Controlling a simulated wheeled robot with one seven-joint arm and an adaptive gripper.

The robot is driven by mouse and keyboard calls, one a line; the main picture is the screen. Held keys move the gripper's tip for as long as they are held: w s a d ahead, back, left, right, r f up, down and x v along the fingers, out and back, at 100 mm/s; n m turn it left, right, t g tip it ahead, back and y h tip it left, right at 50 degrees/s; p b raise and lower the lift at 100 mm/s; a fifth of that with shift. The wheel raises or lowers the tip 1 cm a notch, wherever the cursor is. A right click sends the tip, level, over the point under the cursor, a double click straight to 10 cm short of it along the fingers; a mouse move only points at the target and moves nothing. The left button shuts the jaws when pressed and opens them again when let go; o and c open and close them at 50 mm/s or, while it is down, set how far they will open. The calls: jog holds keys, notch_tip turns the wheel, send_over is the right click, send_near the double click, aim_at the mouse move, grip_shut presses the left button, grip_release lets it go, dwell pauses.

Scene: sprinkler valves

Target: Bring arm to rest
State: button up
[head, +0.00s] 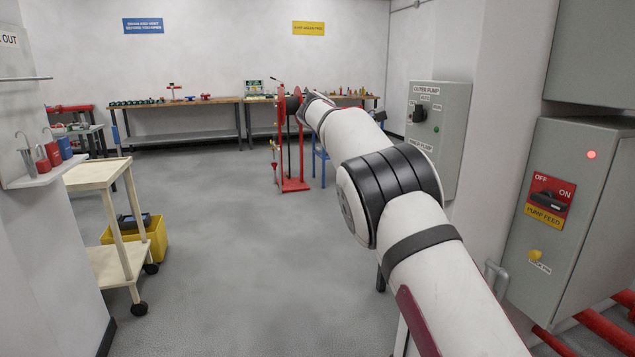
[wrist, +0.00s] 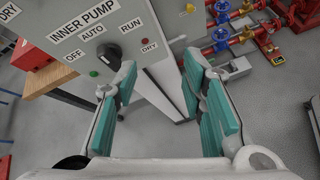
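My arm reaches forward and away from the lower right of the head view. My gripper is hard to make out there at the arm's far end. In the wrist view my gripper (wrist: 160,64) is open, its two teal-padded fingers wide apart with nothing between them. The grey INNER PUMP panel (wrist: 135,22) lies just beyond the fingers. Its black selector knob (wrist: 107,55) is close to the left fingertip; whether they touch I cannot tell.
An OUTER PUMP box (head: 445,125) and a PUMP FEED box (head: 590,210) with a lit red lamp stand at the right. A cream cart (head: 99,173) stands left. Red piping (wrist: 225,45) lies beyond the right finger. The middle floor is clear.

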jog(key=s+d+r+m+g+y, duration=0.1)
jog(key=s+d+r+m+y, duration=0.15)
jog(key=s, duration=0.65)
jog(key=s+d+r+m+y, duration=0.1)
jog(key=s+d+m+y, duration=0.15)
jog(key=s, duration=0.65)
jog(key=s+d+r+m+g+y, duration=0.1)
jog(key=s+d+m+y, duration=0.15)
jog(key=s, duration=0.65)
jog(key=s+a+f+m+y, duration=0.1)
jog(key=s+a+f+m, duration=0.2)
jog(key=s, duration=0.8)
jog(key=s+a+f+m+y, duration=0.1)
jog(key=s+a+f+m, duration=0.15)
jog(key=s+f, duration=0.55)
jog(key=s+a+f+m+y, duration=0.2)
jog(key=s+m, duration=0.2)
jog(key=s, duration=0.9)
notch_tip(320, 180, up, 18)
jog(key=t+p, duration=0.3)
jog(key=p, duration=1.4)
jog(key=shift+w+n+p, duration=0.25)
jog(key=shift+n+p, duration=0.05)
jog(key=shift+r, duration=0.1)
